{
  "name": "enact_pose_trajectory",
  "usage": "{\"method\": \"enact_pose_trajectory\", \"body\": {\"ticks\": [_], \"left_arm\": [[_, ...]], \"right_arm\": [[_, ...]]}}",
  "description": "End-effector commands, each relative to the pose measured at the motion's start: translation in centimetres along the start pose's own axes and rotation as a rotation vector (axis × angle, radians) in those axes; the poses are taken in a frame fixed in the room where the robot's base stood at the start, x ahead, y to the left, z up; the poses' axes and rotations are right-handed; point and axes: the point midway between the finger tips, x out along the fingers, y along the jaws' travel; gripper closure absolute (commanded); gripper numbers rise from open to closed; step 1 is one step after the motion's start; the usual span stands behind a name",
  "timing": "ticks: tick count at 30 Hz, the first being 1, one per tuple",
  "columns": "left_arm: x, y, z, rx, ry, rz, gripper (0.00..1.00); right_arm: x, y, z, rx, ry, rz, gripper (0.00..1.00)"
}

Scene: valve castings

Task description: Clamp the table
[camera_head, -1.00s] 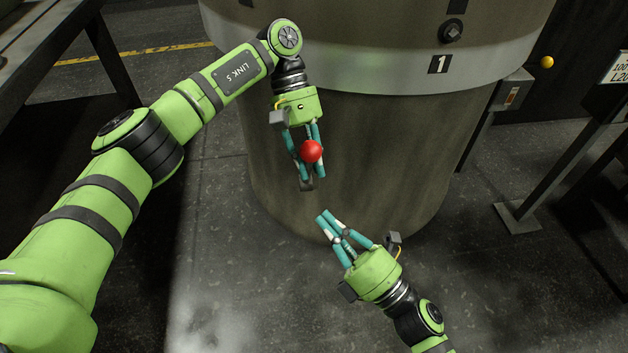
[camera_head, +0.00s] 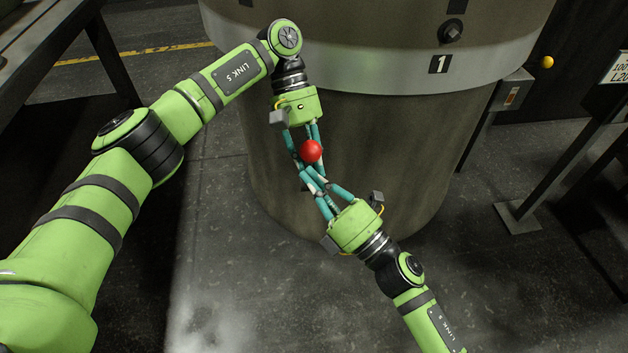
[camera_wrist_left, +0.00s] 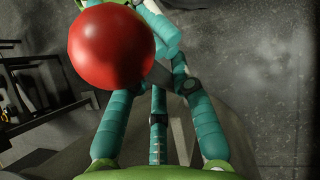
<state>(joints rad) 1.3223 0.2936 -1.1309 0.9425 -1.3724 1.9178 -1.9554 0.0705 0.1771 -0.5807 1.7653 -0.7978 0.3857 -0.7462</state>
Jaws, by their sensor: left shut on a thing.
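My left gripper (camera_head: 307,172) points down in front of the large round drum. It is shut on a dark grey lever-like piece (camera_wrist_left: 158,76) with a red ball knob (camera_head: 312,151). The red ball also looms at upper left in the left wrist view (camera_wrist_left: 110,46), hiding part of the fingers. My right gripper (camera_head: 312,176) reaches up from below, its teal fingers overlapping the left fingertips just under the ball. The right fingertips are partly hidden, so I cannot tell whether they touch or hold the piece. No clamp fixed to a table is visible.
The large drum (camera_head: 340,120) with a pale band and a "1" plate (camera_head: 439,64) stands close behind both grippers. A dark bench (camera_head: 60,40) is at upper left. A switch box (camera_head: 512,92) and a sign post (camera_head: 560,170) stand at right. The lower floor is open.

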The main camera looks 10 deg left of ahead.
Motion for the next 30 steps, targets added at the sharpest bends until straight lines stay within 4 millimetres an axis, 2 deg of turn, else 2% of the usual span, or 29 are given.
{"method": "enact_pose_trajectory", "body": {"ticks": [4,11,12,13,25,30], "left_arm": [[0.1,0.0,0.0,-0.002,0.0,-0.003,1.0],[0.3,0.0,0.2,0.003,-0.009,-0.01,1.0],[0.4,0.0,0.3,0.003,-0.01,-0.011,0.61],[0.4,0.0,0.3,0.004,-0.011,-0.012,0.52],[0.2,0.0,0.2,0.006,-0.008,-0.009,0.52],[-1.1,0.0,0.2,0.003,-0.005,-0.005,0.52]], "right_arm": [[1.1,0.2,1.0,-0.005,-0.001,0.001,1.0],[1.3,0.4,1.3,-0.004,-0.009,0.003,1.0],[1.3,0.4,1.3,-0.004,-0.01,0.004,1.0],[1.3,0.4,1.3,-0.003,-0.01,0.004,1.0],[1.2,0.3,1.3,-0.004,-0.009,0.002,1.0],[1.1,0.3,1.2,-0.004,-0.007,0.0,1.0]]}}
